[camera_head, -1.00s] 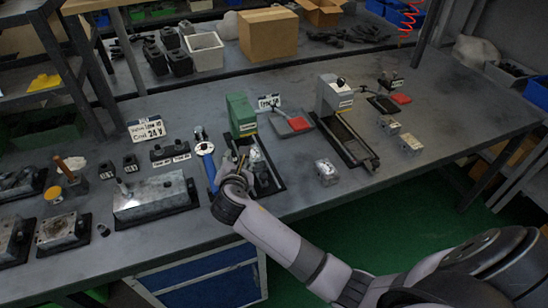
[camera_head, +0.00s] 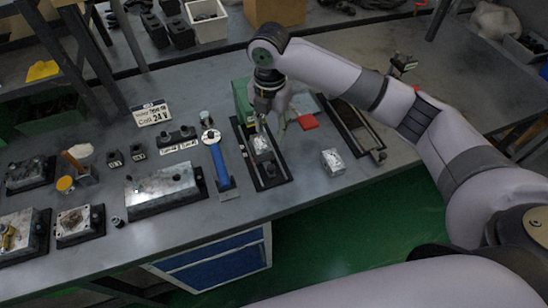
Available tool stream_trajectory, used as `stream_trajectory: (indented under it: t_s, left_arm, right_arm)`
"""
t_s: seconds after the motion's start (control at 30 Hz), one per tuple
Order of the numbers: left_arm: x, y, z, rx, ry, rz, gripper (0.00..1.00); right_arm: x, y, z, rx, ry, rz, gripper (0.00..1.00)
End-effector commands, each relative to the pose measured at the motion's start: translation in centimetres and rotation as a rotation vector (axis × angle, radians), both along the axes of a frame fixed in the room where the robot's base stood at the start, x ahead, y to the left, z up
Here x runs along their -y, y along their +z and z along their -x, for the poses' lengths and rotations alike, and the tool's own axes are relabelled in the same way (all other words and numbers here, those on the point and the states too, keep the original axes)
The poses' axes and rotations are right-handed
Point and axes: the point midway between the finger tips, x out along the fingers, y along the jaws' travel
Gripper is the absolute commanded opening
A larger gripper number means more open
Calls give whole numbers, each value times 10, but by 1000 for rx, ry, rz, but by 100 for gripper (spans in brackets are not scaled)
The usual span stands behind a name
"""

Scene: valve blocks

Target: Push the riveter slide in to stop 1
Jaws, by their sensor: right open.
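A green bench machine (camera_head: 242,98) stands on the bench, partly hidden behind my right gripper. In front of it runs a black slide rail (camera_head: 279,179) carrying a silver block (camera_head: 261,144) on its carriage. No label naming the riveter can be read here. My right gripper (camera_head: 264,121) points down with open jaws, just above and behind the silver block, on the machine's side. Whether a finger touches the carriage cannot be told. My left gripper is out of view.
A blue-handled tool (camera_head: 219,163) lies left of the rail. Right of it are a loose silver block (camera_head: 333,162), a second rail (camera_head: 359,130) and a red pad (camera_head: 308,122). A metal housing (camera_head: 163,189) sits to the left.

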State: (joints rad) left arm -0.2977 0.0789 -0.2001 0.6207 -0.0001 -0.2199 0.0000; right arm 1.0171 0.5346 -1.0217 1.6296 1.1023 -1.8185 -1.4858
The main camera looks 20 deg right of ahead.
Motion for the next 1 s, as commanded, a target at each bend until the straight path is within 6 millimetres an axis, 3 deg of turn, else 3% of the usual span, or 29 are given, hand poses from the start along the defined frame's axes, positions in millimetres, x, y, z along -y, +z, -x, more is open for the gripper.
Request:
stream_trajectory:
  t_s: [0.7, 1.0]
  left_arm:
    - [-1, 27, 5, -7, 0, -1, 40]
    - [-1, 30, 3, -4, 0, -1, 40]
  right_arm:
    - [-1, -141, 1, 1, -2, -1, 41]
    - [-1, -168, 0, 4, -2, -2, 41]
